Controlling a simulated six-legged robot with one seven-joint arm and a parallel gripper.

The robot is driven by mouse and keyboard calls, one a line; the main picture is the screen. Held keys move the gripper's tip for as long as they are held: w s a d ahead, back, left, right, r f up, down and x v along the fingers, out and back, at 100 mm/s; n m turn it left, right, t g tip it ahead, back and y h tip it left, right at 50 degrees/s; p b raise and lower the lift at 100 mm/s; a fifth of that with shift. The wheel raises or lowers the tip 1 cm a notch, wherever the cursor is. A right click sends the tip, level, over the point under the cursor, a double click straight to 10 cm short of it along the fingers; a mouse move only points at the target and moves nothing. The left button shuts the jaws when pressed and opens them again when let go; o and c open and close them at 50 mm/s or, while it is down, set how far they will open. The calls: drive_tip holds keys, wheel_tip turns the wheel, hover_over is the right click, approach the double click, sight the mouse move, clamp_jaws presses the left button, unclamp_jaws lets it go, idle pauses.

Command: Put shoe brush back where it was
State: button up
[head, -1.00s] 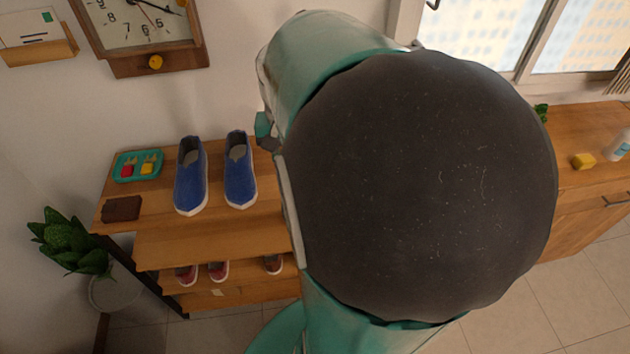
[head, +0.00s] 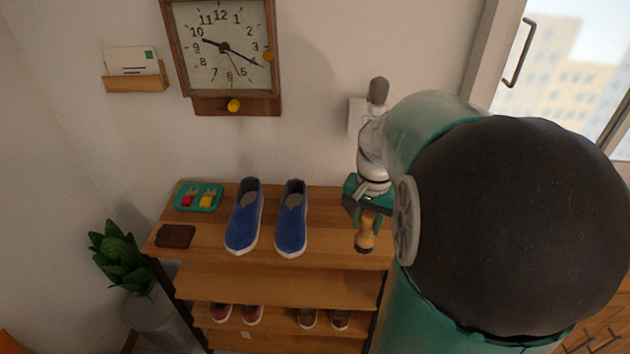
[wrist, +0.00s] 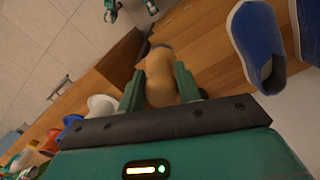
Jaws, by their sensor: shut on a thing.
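The shoe brush (head: 366,235) has a light wooden handle and hangs below my gripper (head: 364,206), over the right end of the shoe rack's top shelf (head: 330,235). In the wrist view, my gripper (wrist: 160,88) is shut on the brush (wrist: 157,68), with one finger on each side of it. I cannot tell whether the brush's lower end touches the shelf. Part of the handle is hidden by the gripper.
Two blue shoes (head: 291,222) stand left of the brush. A teal tray (head: 199,197) and a brown wallet-like item (head: 175,236) lie farther left. Red shoes (head: 252,314) stand on a lower shelf. A plant (head: 120,257) stands left of the rack. Shelf between shoes and brush is clear.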

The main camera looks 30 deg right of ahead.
drive_tip(key=w+d+f, duration=0.4)
drive_tip(key=w+f, duration=0.1)
drive_tip(key=f, duration=0.5)
drive_tip(key=shift+w+d, duration=0.25)
drive_tip(key=shift+w, duration=0.05)
drive_tip(key=shift+f, duration=0.1)
drive_tip(key=o, duration=1.1)
drive_tip(key=shift+o, duration=0.2)
